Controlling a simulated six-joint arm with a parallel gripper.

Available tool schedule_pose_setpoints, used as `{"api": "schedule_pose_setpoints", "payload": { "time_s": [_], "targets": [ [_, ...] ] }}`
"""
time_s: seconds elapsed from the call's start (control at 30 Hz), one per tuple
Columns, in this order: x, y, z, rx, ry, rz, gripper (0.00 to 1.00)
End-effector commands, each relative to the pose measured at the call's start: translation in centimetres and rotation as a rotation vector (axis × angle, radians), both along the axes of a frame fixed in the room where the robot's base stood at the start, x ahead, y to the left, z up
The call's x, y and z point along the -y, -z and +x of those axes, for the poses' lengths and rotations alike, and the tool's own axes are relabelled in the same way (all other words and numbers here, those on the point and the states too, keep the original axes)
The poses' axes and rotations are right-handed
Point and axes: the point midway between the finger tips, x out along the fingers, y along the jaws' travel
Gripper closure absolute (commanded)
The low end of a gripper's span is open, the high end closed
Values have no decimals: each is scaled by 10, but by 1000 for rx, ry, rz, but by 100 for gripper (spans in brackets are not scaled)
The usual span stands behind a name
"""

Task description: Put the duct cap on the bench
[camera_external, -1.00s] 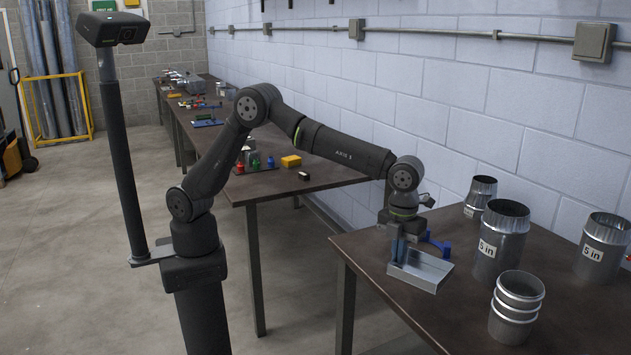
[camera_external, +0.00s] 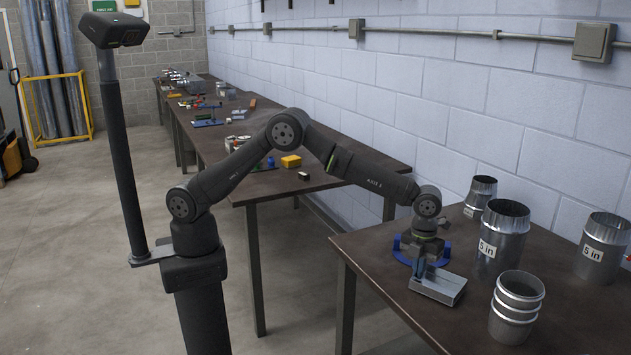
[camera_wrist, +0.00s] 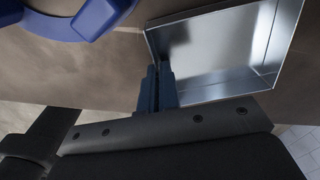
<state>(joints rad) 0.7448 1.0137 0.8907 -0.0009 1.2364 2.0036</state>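The duct cap (camera_external: 445,290) is a shallow, rectangular, shiny metal tray shape. It is low over the near-left part of the dark bench (camera_external: 385,298), and I cannot tell whether its underside touches the bench top. My gripper (camera_external: 419,276) points down at the cap's left side. In the wrist view, the blue fingers (camera_wrist: 157,88) are close together on the cap's side wall, with the cap's open inside (camera_wrist: 225,50) to their right. The gripper hides part of the cap's left end.
A blue round-framed object (camera_external: 402,249) lies on the bench just behind my gripper; part of it shows in the wrist view (camera_wrist: 95,20). Several metal duct pieces, including a tall pipe (camera_external: 502,240) and a ribbed one (camera_external: 516,310), stand to the right. The bench's front-left is clear.

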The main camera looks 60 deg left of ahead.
Motion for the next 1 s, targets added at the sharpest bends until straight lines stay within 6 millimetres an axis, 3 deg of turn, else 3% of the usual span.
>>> {"api": "schedule_pose_setpoints", "payload": {
  "time_s": [0.37,0.5,0.83,1.0],
  "targets": [
    [0,5,0,2,0,-1,100],
    [0,5,0,2,0,-1,76],
    [0,2,0,2,0,-1,76],
    [1,-21,0,4,0,-4,76]
  ]
}}
